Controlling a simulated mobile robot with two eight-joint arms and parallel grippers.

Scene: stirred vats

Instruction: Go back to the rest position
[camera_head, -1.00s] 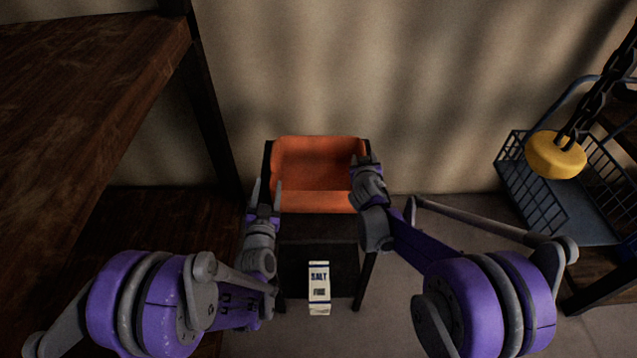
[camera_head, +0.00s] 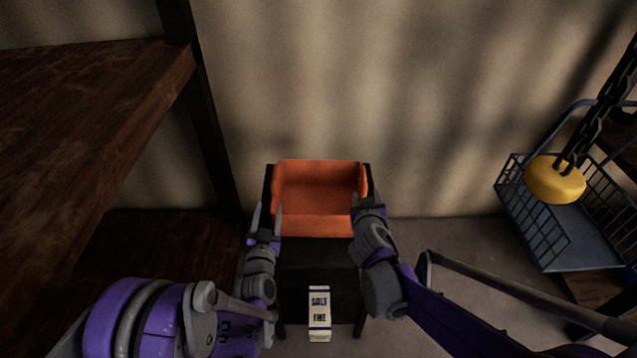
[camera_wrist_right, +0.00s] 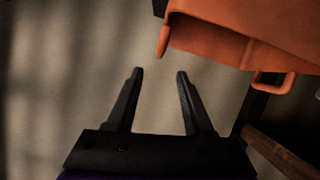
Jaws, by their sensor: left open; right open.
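My left gripper (camera_head: 265,222) is open and empty, at the left front corner of the orange bin in the head view. My right gripper (camera_head: 367,202) is at the bin's right side in that view. In the right wrist view my right gripper (camera_wrist_right: 160,75) has its two dark fingers spread with nothing between them. The orange bin (camera_head: 319,224) sits on a small black stand and looks empty inside from here. It also shows in the right wrist view (camera_wrist_right: 235,40), beyond and to the right of the fingers, apart from them.
A salt carton (camera_head: 319,315) stands at the front of the black stand (camera_head: 300,262). A brown wooden shelf (camera_head: 90,100) is on the left. On the right, a wire basket (camera_head: 540,225) sits under a yellow weight (camera_head: 555,180) on a chain. A plain wall is behind.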

